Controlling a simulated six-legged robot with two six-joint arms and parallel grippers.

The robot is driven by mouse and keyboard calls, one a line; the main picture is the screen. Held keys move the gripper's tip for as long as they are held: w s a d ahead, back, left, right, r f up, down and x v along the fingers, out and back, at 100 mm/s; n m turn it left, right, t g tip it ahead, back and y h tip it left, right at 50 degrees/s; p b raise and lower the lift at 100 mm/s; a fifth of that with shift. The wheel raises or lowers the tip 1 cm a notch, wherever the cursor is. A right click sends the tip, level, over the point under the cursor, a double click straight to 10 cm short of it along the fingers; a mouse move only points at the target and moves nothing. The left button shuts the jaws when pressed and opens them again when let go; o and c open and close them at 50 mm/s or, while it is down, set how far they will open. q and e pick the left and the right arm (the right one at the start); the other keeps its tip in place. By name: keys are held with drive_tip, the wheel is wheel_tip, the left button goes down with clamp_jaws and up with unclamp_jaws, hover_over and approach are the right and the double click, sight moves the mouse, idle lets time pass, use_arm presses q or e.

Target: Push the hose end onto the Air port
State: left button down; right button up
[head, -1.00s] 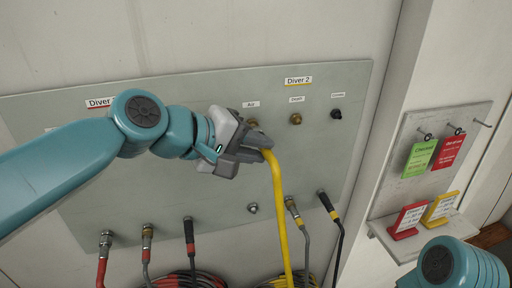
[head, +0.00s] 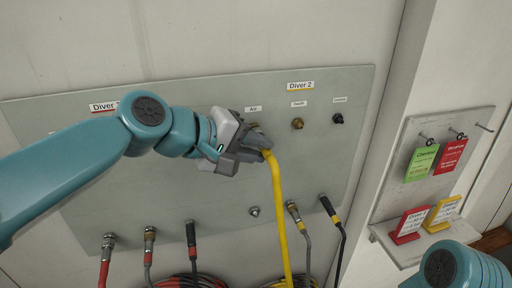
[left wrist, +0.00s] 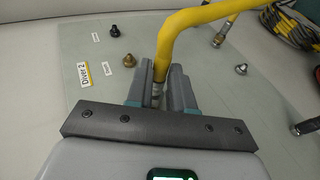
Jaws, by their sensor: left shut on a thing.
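My left gripper (head: 257,145) is shut on the end of the yellow hose (head: 278,200), in front of the grey panel below the Air label (head: 253,109). In the left wrist view the yellow hose (left wrist: 190,22) bends down between the fingers (left wrist: 160,85), and a bit of metal fitting (left wrist: 157,92) shows there. The Air port is mostly hidden behind my gripper, so I cannot tell whether the hose end touches it. My right gripper is not in view; only a part of my right arm shows at the lower right.
Right of the gripper, a brass port (head: 297,124) and a black port (head: 338,118) are bare under the Diver 2 sign (head: 300,86). Several hose ends are parked along the panel's lower edge. A tag board (head: 450,125) with a shelf stands at the right.

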use_arm(q)
drive_tip(key=shift+w+a+r, duration=0.2)
drive_tip(key=shift+w, duration=0.1)
idle(0.6)
drive_tip(key=c, duration=1.2)
unclamp_jaws()
drive_tip(key=o, duration=0.3)
drive_tip(key=shift+w+f, duration=0.15)
drive_tip(key=shift+w, duration=0.1)
drive_tip(key=b+v, duration=0.2)
drive_tip(key=v, duration=1.4)
drive_tip(key=shift+a, duration=0.2)
